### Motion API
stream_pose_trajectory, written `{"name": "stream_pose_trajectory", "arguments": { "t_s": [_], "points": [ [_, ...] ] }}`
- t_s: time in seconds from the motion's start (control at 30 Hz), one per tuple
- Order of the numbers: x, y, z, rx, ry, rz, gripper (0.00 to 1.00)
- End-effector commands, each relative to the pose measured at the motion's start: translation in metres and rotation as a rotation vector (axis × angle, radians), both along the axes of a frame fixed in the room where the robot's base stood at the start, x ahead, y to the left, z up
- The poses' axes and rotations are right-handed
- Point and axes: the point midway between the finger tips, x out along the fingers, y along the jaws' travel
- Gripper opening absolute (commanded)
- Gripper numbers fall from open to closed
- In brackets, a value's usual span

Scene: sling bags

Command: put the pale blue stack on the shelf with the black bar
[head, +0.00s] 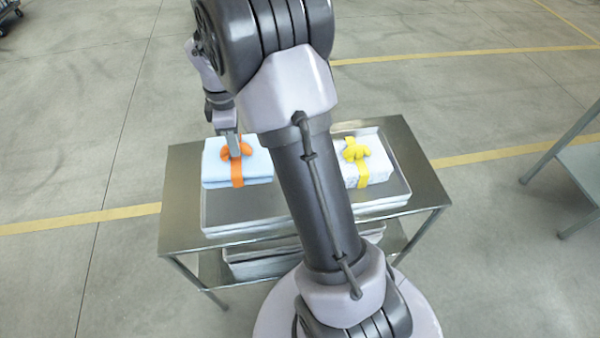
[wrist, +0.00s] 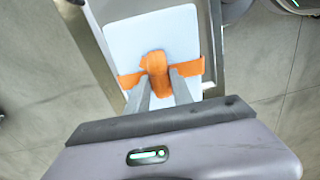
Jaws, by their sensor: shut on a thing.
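The pale blue stack (head: 212,165) is at the left of the metal tray on the table, tied with an orange band and bow (head: 237,150). In the wrist view the stack (wrist: 150,32) lies beyond my fingers, its orange band (wrist: 187,68) running across it. My gripper (head: 234,146) points down and is shut on the orange bow, which also shows between the fingers in the wrist view (wrist: 157,72). I cannot tell whether the stack touches the tray. No shelf with a black bar can be made out.
A white stack with a yellow bow (head: 363,174) sits at the tray's right. The metal tray (head: 250,218) rests on a steel table (head: 182,195) with a lower shelf holding more trays (head: 262,255). Part of another metal frame (head: 580,160) stands at the right edge. Open floor lies between.

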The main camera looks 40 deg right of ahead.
Motion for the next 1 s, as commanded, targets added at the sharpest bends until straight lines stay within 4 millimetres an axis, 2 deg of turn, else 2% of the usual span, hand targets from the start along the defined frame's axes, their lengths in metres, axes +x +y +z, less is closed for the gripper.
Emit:
{"name": "stream_pose_trajectory", "arguments": {
  "t_s": [0.13, 0.53, 0.6, 0.9, 0.93, 1.0],
  "points": [
    [0.002, -0.008, -0.017, 0.001, 0.001, 0.053, 0.00],
    [0.001, -0.007, -0.098, 0.001, 0.001, 0.053, 0.00],
    [0.001, -0.007, -0.103, 0.001, 0.001, 0.051, 0.00],
    [0.002, -0.007, -0.103, 0.000, 0.000, 0.051, 0.00],
    [0.001, -0.007, -0.103, 0.001, 0.001, 0.051, 0.32],
    [0.001, -0.007, -0.103, 0.000, 0.000, 0.051, 0.46]
  ]
}}
